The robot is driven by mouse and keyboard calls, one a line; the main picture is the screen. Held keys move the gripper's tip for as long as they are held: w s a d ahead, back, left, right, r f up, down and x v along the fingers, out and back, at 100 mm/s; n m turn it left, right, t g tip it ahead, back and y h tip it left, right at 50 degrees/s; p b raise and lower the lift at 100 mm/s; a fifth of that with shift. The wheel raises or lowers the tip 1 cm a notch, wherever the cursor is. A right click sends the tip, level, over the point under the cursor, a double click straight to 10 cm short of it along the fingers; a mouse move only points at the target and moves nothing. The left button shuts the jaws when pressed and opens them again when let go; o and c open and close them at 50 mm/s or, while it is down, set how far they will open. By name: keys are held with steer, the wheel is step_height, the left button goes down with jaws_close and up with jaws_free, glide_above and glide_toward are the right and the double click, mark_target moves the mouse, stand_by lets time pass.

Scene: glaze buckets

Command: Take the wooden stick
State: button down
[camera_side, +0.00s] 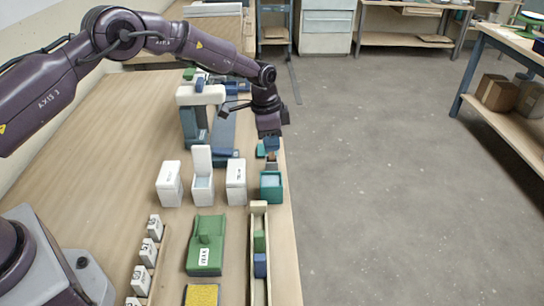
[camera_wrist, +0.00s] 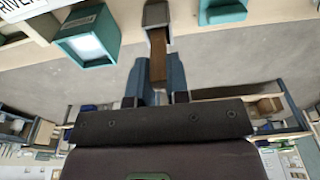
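The wooden stick (camera_wrist: 158,58) shows in the wrist view as a narrow brown bar. Its far end meets a small grey block (camera_wrist: 157,14). My gripper (camera_wrist: 157,72) has its two blue fingers on either side of the stick. The fingers are close to its sides, but I cannot tell whether they touch or grip it. In the side view my gripper (camera_side: 271,141) points down near the right edge of the table, beyond the teal box. The stick is too small and too hidden to make out clearly there.
A teal open box (camera_side: 271,186) stands nearby; it also shows in the wrist view (camera_wrist: 88,38). White containers (camera_side: 203,180) stand left of it. A green block (camera_side: 206,245) and a narrow wooden trough (camera_side: 259,275) lie nearer. Open floor (camera_side: 400,180) lies right of the table.

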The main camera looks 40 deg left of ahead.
steer(key=shift+r, duration=3.75)
